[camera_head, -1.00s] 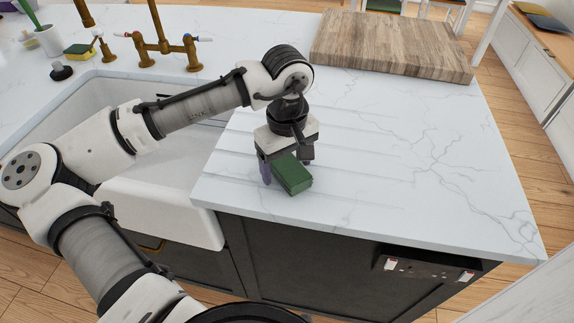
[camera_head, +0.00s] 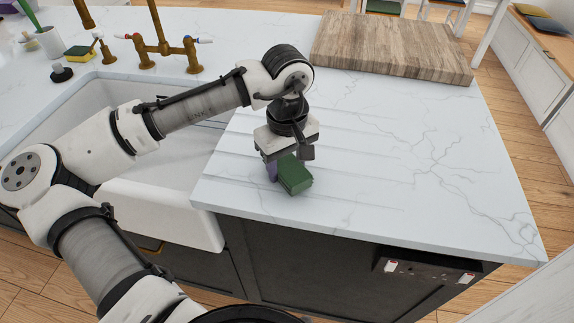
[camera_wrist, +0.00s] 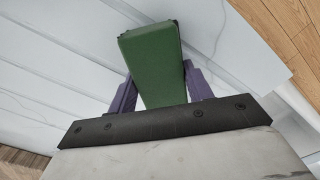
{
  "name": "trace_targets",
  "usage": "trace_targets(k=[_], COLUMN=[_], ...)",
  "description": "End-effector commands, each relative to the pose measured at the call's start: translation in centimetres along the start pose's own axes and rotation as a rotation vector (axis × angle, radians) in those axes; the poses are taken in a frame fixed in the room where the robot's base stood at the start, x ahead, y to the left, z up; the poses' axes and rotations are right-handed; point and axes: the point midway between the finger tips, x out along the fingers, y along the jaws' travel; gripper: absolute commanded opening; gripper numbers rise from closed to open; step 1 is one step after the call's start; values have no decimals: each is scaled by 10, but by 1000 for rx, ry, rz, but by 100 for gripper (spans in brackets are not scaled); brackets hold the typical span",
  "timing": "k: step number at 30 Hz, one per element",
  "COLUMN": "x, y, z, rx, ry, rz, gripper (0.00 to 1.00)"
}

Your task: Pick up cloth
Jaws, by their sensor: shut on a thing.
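The cloth (camera_head: 295,175) is a dark green, folded block on the white marble counter beside the sink. My gripper (camera_head: 285,168) points down over it, at the grooved part of the counter near the front edge. In the wrist view the cloth (camera_wrist: 153,62) lies between the two purple fingers of my gripper (camera_wrist: 158,88), and the fingers are shut on it. Its near end is hidden behind the dark gripper bar. The cloth is at the counter surface; I cannot tell whether it is lifted at all.
A white sink (camera_head: 95,110) lies to the left, with a brass tap (camera_head: 165,50) behind it. A wooden board (camera_head: 392,45) lies at the back of the counter. The counter to the right is clear.

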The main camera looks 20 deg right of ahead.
Motion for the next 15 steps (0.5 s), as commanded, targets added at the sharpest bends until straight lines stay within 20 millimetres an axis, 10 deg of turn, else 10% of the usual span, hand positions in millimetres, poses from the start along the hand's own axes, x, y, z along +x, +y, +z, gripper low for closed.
trace_targets(k=[15], x=[-126], y=[1], z=[0], rx=[0], ry=[4], rz=[3], gripper=[24])
